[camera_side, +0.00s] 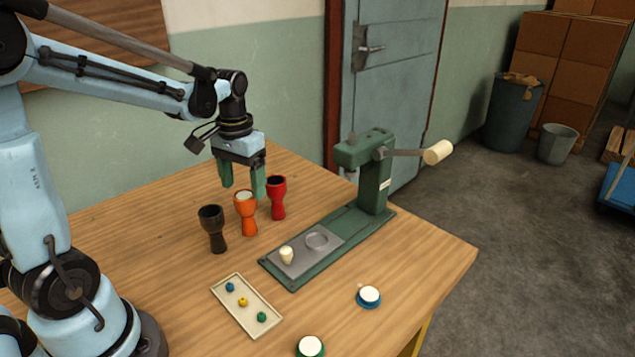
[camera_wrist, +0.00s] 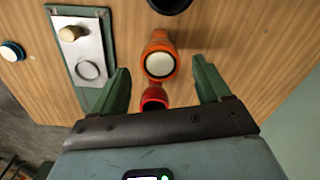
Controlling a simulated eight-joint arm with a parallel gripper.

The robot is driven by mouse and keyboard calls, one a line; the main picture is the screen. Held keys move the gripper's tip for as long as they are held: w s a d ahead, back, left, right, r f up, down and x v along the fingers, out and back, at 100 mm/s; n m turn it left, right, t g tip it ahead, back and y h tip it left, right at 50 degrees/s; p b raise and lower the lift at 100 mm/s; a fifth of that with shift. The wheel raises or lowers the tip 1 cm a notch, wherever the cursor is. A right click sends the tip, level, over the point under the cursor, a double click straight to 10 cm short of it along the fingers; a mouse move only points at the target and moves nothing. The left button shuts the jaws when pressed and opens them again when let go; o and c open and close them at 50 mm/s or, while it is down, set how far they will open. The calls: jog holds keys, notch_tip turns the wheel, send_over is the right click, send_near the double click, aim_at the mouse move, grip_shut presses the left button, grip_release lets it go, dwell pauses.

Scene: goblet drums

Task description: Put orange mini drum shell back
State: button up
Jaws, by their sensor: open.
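The orange mini drum shell (camera_side: 248,215) stands upright on the table between a black shell (camera_side: 214,232) and a red shell (camera_side: 277,197). A white disc shows in its top. My gripper (camera_side: 243,189) is open above the orange and red shells, its green fingers pointing down. In the wrist view, the orange shell (camera_wrist: 159,62) lies just ahead of the gap between the fingers (camera_wrist: 164,85), and the red shell (camera_wrist: 154,98) shows between them, partly hidden by my gripper. Neither finger visibly holds a shell.
A green lever press (camera_side: 365,190) with a grey plate (camera_side: 306,251) stands right of the shells; a small cream piece (camera_side: 286,255) is on the plate. A tray (camera_side: 250,318) with coloured beads, a blue-rimmed disc (camera_side: 369,297) and a green-rimmed disc (camera_side: 310,347) lie nearer the front.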

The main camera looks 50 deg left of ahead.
notch_tip(320, 180, up, 6)
jog(key=shift+f, duration=0.2)
jog(key=shift+d+r, duration=0.15)
jog(key=shift+r, duration=0.2)
jog(key=shift+s+d, duration=0.15)
jog(key=shift+d, duration=0.2)
jog(key=s+d+f+m+t, duration=0.1)
jog(key=s+d+t, duration=0.1)
jog(key=d, duration=0.3)
jog(key=s+d+f+m+t, duration=0.2)
jog(key=d+t, duration=0.3)
jog(key=d, duration=0.1)
dwell(0.5)
